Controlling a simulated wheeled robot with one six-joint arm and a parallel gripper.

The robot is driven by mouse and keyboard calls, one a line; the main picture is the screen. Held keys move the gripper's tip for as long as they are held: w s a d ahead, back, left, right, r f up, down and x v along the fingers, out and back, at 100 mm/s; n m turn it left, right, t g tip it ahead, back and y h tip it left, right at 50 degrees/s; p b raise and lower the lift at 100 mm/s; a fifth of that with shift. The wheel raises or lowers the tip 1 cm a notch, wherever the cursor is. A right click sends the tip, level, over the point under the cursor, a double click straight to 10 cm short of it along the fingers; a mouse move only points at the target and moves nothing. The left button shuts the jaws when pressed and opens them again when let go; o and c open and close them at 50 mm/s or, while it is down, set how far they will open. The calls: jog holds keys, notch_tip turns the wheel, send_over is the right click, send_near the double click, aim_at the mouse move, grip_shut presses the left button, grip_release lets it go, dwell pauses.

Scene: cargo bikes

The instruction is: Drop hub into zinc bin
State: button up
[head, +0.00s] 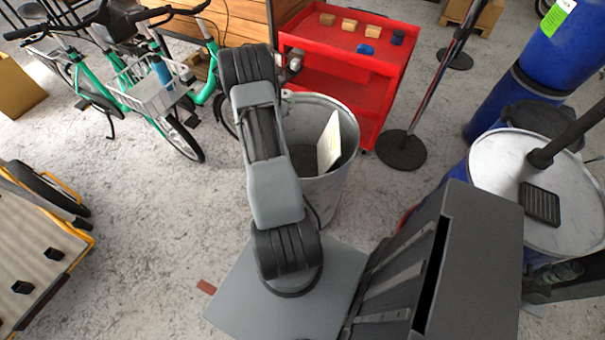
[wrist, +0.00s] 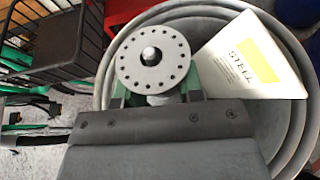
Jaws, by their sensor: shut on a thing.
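The hub (wrist: 152,62) is a pale round flange with a ring of small holes and a dark centre. In the wrist view my gripper (wrist: 155,98) is shut on it, with green-edged fingers at either side. The hub is over the left part of the zinc bin (wrist: 283,150) in that view. In the head view the zinc bin (head: 330,195) is a grey metal bucket behind my arm. A small part of the hub (head: 294,62) shows near the bin's far rim; my arm hides most of the gripper. A white card reading STEEL (wrist: 250,62) stands inside the bin at the right.
A red cart (head: 385,85) with small blocks on top stands just behind the bin. A post with a round black base (head: 401,150) is to its right. Green bikes (head: 150,90) stand at the left. Blue drums (head: 555,70) are at the right. The floor at left centre is clear.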

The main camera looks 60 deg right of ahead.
jog(key=shift+f+b, duration=0.45)
jog(key=shift+f, duration=0.8)
jog(key=o, duration=1.1)
jog(key=shift+c, duration=0.2)
jog(key=b+v, duration=0.2)
jog(key=v, duration=1.1)
jog(key=shift+a, duration=0.4)
jog(key=shift+r, duration=0.1)
